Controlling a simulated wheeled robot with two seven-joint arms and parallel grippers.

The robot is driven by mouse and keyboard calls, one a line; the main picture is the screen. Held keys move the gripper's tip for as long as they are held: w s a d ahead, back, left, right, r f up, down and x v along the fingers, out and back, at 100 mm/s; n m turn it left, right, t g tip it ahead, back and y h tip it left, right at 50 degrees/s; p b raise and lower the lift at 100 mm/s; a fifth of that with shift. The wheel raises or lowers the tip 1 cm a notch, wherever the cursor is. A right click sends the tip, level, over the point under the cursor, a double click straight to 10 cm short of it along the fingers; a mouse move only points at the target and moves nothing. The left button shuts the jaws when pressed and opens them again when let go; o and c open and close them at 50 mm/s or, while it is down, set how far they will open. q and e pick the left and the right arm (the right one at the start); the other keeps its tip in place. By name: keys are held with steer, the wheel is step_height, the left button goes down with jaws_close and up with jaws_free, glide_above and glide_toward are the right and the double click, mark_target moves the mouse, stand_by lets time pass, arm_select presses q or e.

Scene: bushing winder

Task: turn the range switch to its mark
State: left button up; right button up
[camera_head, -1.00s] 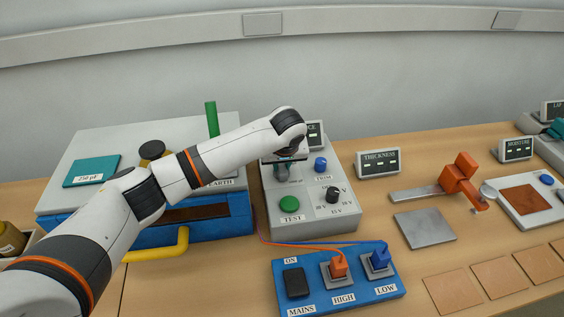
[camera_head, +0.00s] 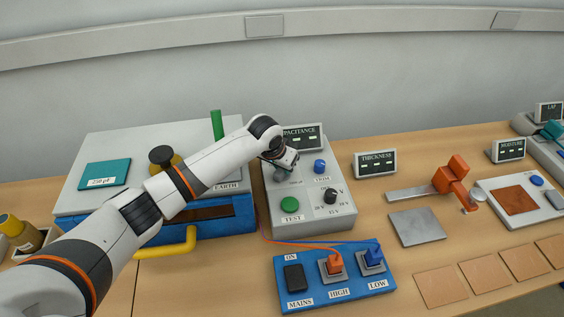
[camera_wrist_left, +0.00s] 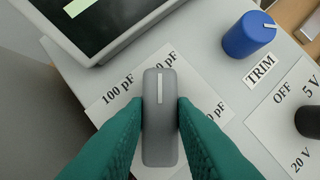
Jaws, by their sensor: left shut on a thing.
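The range switch (camera_wrist_left: 160,118) is a grey, elongated knob with a white pointer line, on a white scale card with pF labels. In the left wrist view its line points up, toward the partly covered upper label (camera_wrist_left: 158,66); a 100 pF label (camera_wrist_left: 118,90) sits to its left. My left gripper (camera_wrist_left: 160,122) is shut on the knob, one green finger against each side. In the head view my left gripper (camera_head: 280,168) is over the back left of the grey meter box (camera_head: 307,211), largely covering the switch. The lower labels are partly hidden. My right gripper is not in view.
Beside the switch are the blue TRIM knob (camera_head: 319,166), a black voltage knob (camera_head: 330,196) and the green TEST button (camera_head: 290,203). The capacitance display (camera_head: 302,137) stands close behind. A blue mains panel (camera_head: 335,281) with cables lies in front.

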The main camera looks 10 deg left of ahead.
arm_select(q)
steer(key=shift+m, duration=0.4)
steer(key=shift+r, duration=0.1)
steer(key=o, duration=1)
steer(key=b+v, duration=0.3)
steer(key=v, duration=0.9)
steer(key=shift+a, duration=0.2)
